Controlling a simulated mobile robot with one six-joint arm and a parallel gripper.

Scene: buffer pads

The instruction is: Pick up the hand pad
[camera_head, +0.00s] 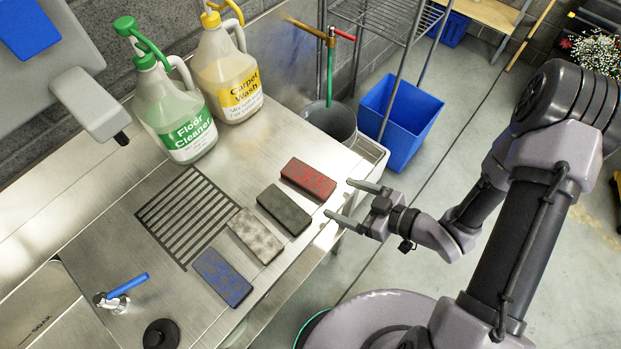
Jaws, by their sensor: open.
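Several rectangular hand pads lie in a slanting row along the front edge of the steel counter (150,190). They are a red pad (308,179), a dark grey-black pad (284,210), a light grey speckled pad (255,235) and a blue pad (222,277). I cannot tell which one is the hand pad. My gripper (345,201) is open and empty, just beyond the counter's front edge. Its fingers point left, with the red pad the nearest pad to them. No pad is between the fingers.
A black slotted drain grid (188,217) lies behind the pads. A green-capped Floor Cleaner jug (174,110) and a yellow-capped Carpet Wash jug (227,70) stand at the back. A blue-handled tap (122,290) is at left. A blue bin (402,112) stands beyond the counter.

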